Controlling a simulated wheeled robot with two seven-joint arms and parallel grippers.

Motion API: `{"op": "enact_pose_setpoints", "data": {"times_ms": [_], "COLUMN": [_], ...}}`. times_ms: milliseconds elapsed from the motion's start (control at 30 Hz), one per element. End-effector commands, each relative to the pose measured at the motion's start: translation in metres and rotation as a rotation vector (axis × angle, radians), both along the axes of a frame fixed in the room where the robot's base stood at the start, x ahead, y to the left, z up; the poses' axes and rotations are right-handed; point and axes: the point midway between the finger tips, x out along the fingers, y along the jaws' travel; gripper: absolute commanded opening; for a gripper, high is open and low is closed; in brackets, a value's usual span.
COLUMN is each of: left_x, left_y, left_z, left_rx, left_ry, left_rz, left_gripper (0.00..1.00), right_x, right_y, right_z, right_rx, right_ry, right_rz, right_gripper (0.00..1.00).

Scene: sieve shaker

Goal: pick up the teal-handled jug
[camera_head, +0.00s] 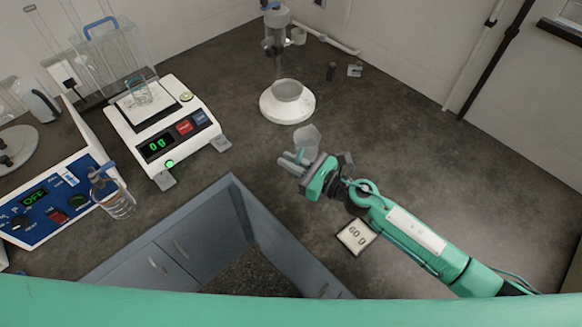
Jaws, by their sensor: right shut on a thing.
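A clear jug (308,138) with a small teal handle is at the fingertips of my right gripper (297,160), near the middle of the counter. The right gripper comes in from the right and is shut on this jug's handle; the fingers partly hide the handle. I cannot tell whether the jug's base touches the counter. My left gripper is not in view.
A white balance (186,138) reading "0 g" carries a clear vessel with a greenish handle (139,91). A blue-handled jug (118,204) stands by the blue control panel (48,206). A round white stand (270,108) is behind. A "60 g" card (356,236) lies nearby. The right counter is clear.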

Motion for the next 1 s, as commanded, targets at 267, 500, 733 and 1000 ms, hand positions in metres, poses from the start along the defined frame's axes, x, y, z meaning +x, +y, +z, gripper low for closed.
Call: {"op": "enact_pose_setpoints", "data": {"times_ms": [267,500,733,1000], "left_x": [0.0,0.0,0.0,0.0], "left_y": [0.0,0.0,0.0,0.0], "left_z": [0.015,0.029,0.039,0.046], "left_rx": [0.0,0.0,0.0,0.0], "left_ry": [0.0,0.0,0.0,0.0], "left_rz": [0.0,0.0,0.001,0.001], "left_gripper": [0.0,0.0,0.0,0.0], "right_x": [0.0,0.0,0.0,0.0], "right_y": [-0.001,0.0,0.0,0.0], "right_z": [0.042,0.072,0.093,0.11], "right_rx": [-0.002,0.0,0.0,0.0], "right_ry": [-0.005,-0.004,-0.004,-0.004], "right_rz": [0.001,0.001,0.001,0.001], "right_gripper": [0.0,0.0,0.0,0.0]}}
